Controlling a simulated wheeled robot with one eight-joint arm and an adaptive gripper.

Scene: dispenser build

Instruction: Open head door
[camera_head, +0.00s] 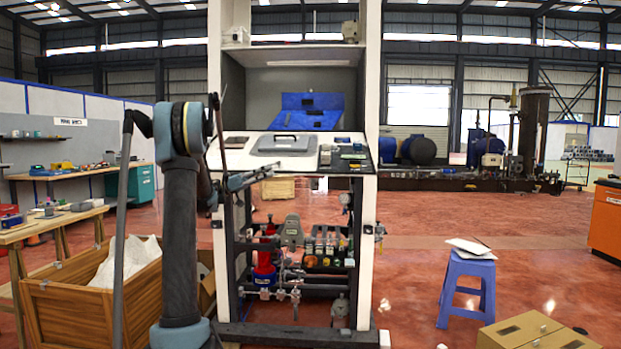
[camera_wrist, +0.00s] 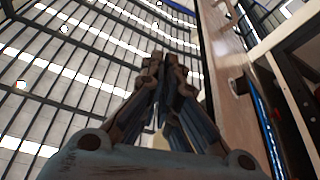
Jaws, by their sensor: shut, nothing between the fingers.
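The dispenser, with a tall white frame (camera_head: 366,215), stands upright in the middle of the head view. Its upper bay is open at the front and shows a blue panel (camera_head: 312,110) inside. I cannot tell for sure which part is the head door. My gripper (camera_head: 265,171) is in front of the dispenser's left side, just below the sloped shelf's left part. In the wrist view my gripper (camera_wrist: 168,62) is shut and empty, its fingers together. A long light panel (camera_wrist: 222,60) with a small dark fitting (camera_wrist: 239,86) runs beside it on the right, apart from the fingers.
The sloped shelf holds a grey tray-like part (camera_head: 287,143) and small items. Pipes and valves (camera_head: 285,280) fill the lower bay. A wooden crate (camera_head: 90,305) stands at left, a blue stool (camera_head: 468,285) and cardboard box (camera_head: 522,332) at right.

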